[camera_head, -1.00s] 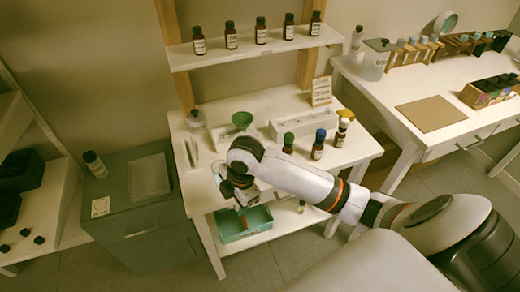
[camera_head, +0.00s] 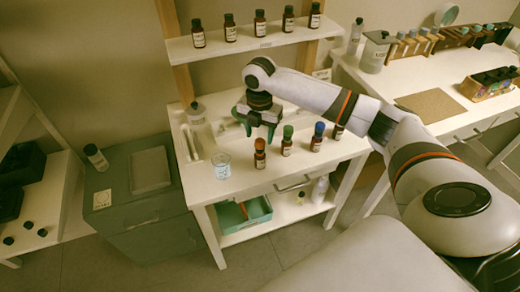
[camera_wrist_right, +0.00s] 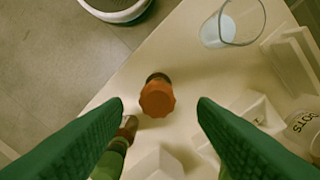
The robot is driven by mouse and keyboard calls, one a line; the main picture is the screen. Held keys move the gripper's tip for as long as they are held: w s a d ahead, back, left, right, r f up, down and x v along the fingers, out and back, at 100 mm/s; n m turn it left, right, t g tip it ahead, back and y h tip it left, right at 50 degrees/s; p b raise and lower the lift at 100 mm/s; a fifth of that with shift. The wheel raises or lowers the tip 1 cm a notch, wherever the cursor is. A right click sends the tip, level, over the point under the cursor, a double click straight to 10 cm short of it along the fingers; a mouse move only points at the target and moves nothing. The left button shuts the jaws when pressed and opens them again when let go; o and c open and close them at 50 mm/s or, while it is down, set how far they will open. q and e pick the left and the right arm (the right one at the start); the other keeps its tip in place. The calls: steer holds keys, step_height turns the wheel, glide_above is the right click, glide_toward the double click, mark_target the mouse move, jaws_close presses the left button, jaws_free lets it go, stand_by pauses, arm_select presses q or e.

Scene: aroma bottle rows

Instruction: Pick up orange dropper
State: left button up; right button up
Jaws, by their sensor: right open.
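The orange dropper (camera_head: 260,153), a brown bottle with an orange cap, stands upright at the front of the white table, left of the green and blue ones. My right gripper (camera_head: 257,128) is open and empty, pointing down above and slightly behind it in the head view. In the right wrist view the orange cap (camera_wrist_right: 157,97) lies between the two green fingers, beyond their tips, with no contact visible. The bottle's body is mostly hidden under the cap there. My left gripper is not in view.
A green-capped bottle (camera_head: 287,140) and a blue-capped bottle (camera_head: 318,136) stand close to the right; another is partly hidden by my arm. A glass beaker (camera_head: 221,165) stands to the left. A shelf (camera_head: 265,41) with several bottles is above. A teal bin (camera_head: 232,217) sits below.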

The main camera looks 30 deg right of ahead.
mark_target(260, 141)
steer(key=f, duration=0.2)
steer(key=f+p, duration=0.1)
steer(key=f, duration=0.2)
steer(key=shift+s+a+f, duration=0.1)
steer(key=shift+s+f, duration=0.1)
steer(key=shift+f, duration=0.1)
steer(key=shift+c, duration=0.5)
steer(key=c, duration=0.6)
